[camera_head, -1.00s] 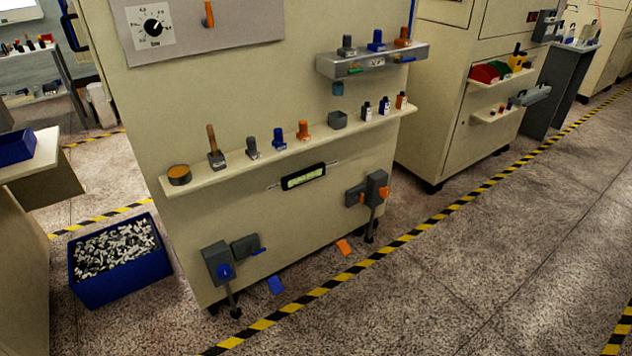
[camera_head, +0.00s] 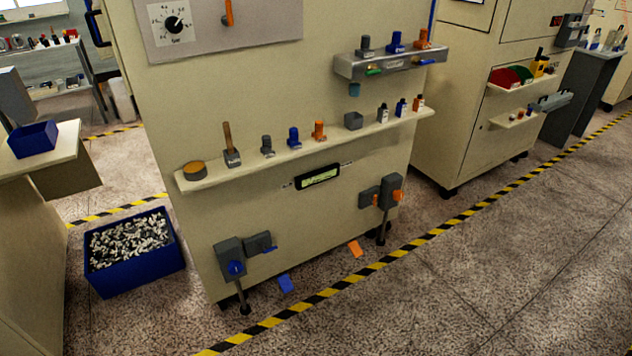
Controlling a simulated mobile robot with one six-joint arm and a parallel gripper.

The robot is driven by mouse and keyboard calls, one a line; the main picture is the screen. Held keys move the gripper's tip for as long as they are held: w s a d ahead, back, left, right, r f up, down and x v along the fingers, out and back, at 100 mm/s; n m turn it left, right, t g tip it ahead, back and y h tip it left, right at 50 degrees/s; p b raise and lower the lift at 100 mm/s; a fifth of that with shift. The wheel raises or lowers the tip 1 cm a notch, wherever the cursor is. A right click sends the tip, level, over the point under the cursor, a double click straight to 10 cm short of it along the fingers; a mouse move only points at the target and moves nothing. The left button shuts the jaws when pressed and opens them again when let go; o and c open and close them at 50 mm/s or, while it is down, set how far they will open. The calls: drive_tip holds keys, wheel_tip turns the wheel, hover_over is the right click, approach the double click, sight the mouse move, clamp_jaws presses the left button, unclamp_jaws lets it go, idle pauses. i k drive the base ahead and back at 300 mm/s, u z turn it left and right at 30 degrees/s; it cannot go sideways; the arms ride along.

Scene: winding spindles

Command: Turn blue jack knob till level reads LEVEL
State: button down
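The blue jack knob (camera_head: 236,268) sits on the front of a grey jack box (camera_head: 229,255) at the machine's lower left corner, above a black levelling foot (camera_head: 243,298). The level (camera_head: 318,177) is a black-framed vial with a pale green window on the machine front, below the shelf; its reading is too small to make out. An orange knob (camera_head: 397,196) sits on a second grey jack box (camera_head: 391,187) at the lower right corner. My gripper is not in view.
A shelf (camera_head: 290,152) with small bottles and tools juts out above the level. A blue bin (camera_head: 136,283) of pale and dark parts stands on the floor left of the blue jack. Blue (camera_head: 286,283) and orange (camera_head: 355,248) tags show near the floor. Open floor lies in front, beyond striped tape.

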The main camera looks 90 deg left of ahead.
sight(234, 267)
drive_tip(key=z, duration=1)
drive_tip(key=k, duration=0.15)
drive_tip(key=u, duration=2.8)
drive_tip(key=k, duration=0.15)
drive_tip(key=u, duration=1.4)
drive_tip(key=k, duration=0.6)
drive_tip(key=z, duration=0.3)
drive_tip(key=i, duration=0.8)
drive_tip(key=z, duration=0.1)
